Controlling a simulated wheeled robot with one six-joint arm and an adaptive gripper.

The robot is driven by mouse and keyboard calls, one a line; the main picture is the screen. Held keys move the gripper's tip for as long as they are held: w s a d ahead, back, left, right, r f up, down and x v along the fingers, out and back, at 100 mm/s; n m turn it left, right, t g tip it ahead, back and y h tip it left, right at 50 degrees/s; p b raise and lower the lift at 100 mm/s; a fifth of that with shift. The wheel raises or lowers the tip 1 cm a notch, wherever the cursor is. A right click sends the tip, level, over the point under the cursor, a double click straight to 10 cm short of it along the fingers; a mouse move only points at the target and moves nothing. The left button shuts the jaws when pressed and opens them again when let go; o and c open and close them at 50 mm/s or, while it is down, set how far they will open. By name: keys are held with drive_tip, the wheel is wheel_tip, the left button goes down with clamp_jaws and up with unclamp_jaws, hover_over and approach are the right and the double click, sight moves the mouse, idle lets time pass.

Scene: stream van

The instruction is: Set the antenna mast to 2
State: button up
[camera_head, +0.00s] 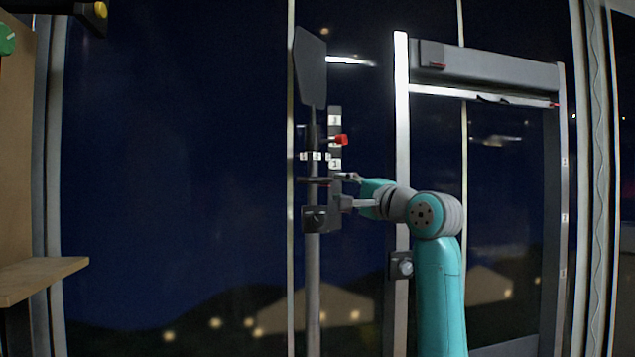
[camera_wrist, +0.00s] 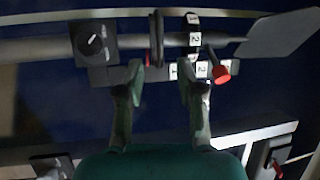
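The antenna mast (camera_head: 313,270) is a grey upright pole with a flat dark paddle (camera_head: 311,68) on top; it runs sideways in the wrist view (camera_wrist: 40,48). A dark ring or crossbar (camera_head: 314,181) sits on the pole. White number labels, including 1 and 2, show on the pole (camera_wrist: 194,39) and on a side strip (camera_head: 335,164). A red-tipped lever (camera_head: 341,140) sits at the strip, above the ring. My gripper (camera_head: 347,190) is open and points at the mast. In the wrist view its fingertips (camera_wrist: 161,72) straddle the ring's position, with no contact clearly visible.
A box with a round knob (camera_head: 315,218) is on the mast just below the ring. A framed panel (camera_head: 485,66) and another knob (camera_head: 402,265) are to the right. A wooden shelf (camera_head: 40,277) is at the left. Dark window fills the space between.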

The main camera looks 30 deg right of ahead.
sight(319, 181)
drive_tip(key=x, duration=1)
clamp_jaws()
